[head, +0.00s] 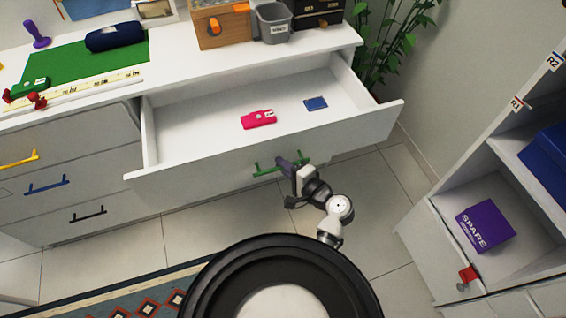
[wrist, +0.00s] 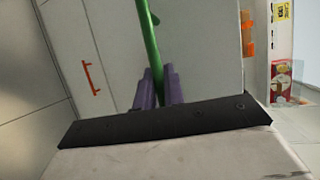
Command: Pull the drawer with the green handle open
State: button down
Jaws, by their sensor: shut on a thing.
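The drawer (head: 210,176) with the green handle (head: 268,169) is pulled well out from the white dresser in the head view. Its inside shows, with a pink object (head: 258,119) and a small blue flat item (head: 316,104) lying on the bottom. My gripper (head: 286,163) is at the drawer front, shut on the green handle. In the wrist view the green handle (wrist: 149,45) runs between the purple fingers of my gripper (wrist: 158,85).
Closed drawers with yellow (head: 20,159), blue (head: 47,185) and black (head: 88,214) handles are at the left. A shelf unit with a purple SPARE box (head: 485,226) stands at the right.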

jog(key=shift+w, duration=0.1)
jog(key=c, duration=1.8)
grip_release()
jog(key=shift+o, duration=0.2)
jog(key=b+v, duration=0.2)
jog(key=v, duration=0.5)
jog(key=shift+s, duration=0.2)
jog(key=shift+d, duration=0.15)
